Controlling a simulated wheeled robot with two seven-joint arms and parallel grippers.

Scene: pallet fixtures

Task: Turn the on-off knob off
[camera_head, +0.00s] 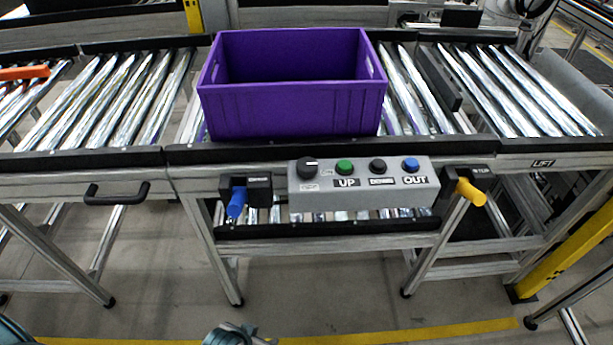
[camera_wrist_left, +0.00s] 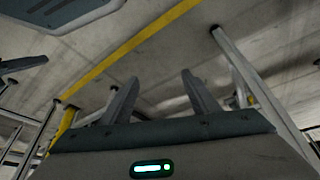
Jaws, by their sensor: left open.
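The black on-off knob (camera_head: 307,164) sits at the left end of the grey control box (camera_head: 365,196) on the front of the conveyor, in the head view. My right gripper is not in view.
A purple crate (camera_head: 292,112) stands on the rollers behind the control box. A blue handle (camera_head: 236,204) and a yellow handle (camera_head: 470,192) flank the box. A black pull handle (camera_head: 117,193) sticks out at left. Floor in front is clear.

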